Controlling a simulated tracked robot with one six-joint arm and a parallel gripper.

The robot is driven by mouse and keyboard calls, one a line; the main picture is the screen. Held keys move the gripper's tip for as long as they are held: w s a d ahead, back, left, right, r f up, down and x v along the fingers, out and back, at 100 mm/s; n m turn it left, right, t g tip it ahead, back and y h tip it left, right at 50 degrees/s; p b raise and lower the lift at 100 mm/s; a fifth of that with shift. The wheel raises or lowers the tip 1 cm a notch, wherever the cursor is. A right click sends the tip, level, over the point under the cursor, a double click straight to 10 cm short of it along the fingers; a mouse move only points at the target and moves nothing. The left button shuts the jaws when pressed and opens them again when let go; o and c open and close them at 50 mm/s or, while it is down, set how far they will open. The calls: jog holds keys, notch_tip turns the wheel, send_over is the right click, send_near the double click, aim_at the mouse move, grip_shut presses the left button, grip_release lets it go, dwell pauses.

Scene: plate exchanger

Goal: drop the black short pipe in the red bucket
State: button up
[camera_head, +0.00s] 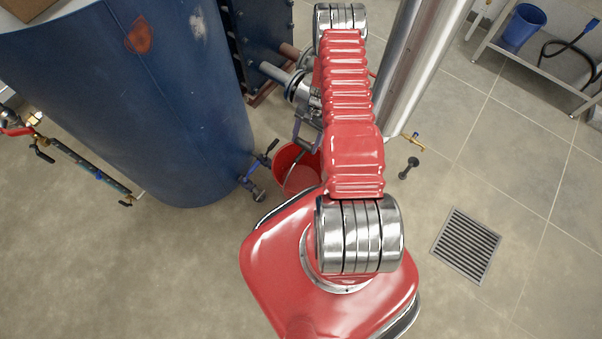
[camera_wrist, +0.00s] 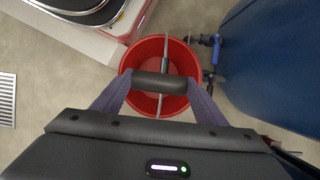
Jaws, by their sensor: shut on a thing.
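The black short pipe (camera_wrist: 158,83) lies crosswise between the two fingers of my gripper (camera_wrist: 160,84) in the wrist view. My gripper is shut on the pipe's ends. The red bucket (camera_wrist: 142,52) is behind the pipe in that view, its round opening framing the pipe. The bucket's thin handle crosses the opening, and the pipe covers part of it. In the head view the bucket (camera_head: 297,180) stands on the floor beside the blue tank, partly hidden by my red arm.
A small black object (camera_head: 408,168) is on the floor to the right. A floor grate (camera_head: 466,245) lies farther right. A low rack (camera_head: 540,65) holds a blue bucket (camera_head: 523,25).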

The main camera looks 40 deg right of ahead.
jog(key=shift+f, duration=0.6)
jog(key=o, duration=1.4)
jog(key=v, duration=1.3)
jog(key=shift+r, duration=0.4)
